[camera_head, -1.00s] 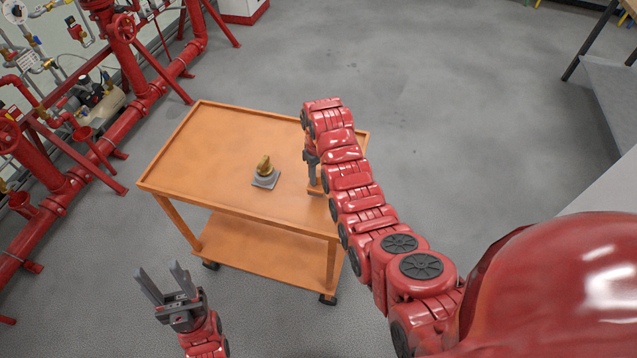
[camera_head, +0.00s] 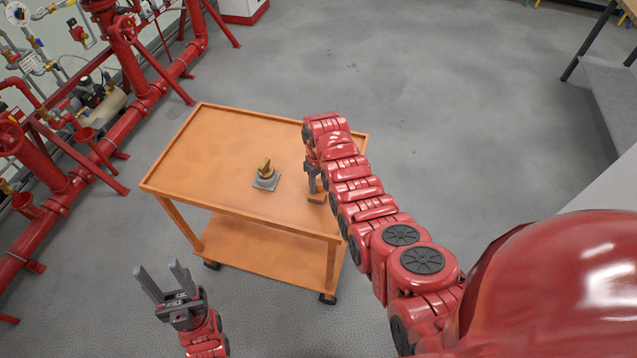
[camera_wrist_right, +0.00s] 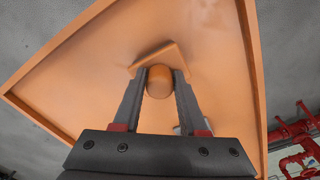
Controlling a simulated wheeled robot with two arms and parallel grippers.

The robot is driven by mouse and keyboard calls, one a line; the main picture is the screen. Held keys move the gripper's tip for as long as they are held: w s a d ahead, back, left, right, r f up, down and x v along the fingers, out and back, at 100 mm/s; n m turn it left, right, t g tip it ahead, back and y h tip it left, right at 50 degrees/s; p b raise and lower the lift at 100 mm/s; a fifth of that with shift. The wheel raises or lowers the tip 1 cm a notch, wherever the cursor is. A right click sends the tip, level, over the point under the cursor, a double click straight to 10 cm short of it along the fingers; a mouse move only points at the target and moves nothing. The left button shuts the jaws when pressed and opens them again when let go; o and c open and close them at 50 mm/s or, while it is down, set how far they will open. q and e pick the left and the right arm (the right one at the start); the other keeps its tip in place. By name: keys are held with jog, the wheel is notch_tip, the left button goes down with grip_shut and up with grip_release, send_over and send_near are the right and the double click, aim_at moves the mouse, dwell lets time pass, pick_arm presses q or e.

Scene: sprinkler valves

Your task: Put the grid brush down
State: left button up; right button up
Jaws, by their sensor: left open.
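The grid brush (camera_head: 316,198) has a wood-coloured block and a round handle of similar colour. In the head view the block shows below my right gripper (camera_head: 314,180), at the right side of the orange cart's top (camera_head: 220,150). In the right wrist view the handle end (camera_wrist_right: 160,82) sits between the two fingers of my right gripper (camera_wrist_right: 160,95), which are close around it. The block is partly hidden behind it. I cannot tell whether the block touches the cart top. My left gripper (camera_head: 163,283) is open and empty, left of the cart's front.
A brass fitting on a grey square base (camera_head: 266,176) stands on the cart, left of the brush. The cart top has a raised rim and free room around. Red pipes and valves (camera_head: 120,120) line the left wall. A grey bench (camera_head: 612,95) stands at right.

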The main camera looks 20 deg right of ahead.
jog(key=o, duration=0.4)
jog(key=shift+c, duration=0.2)
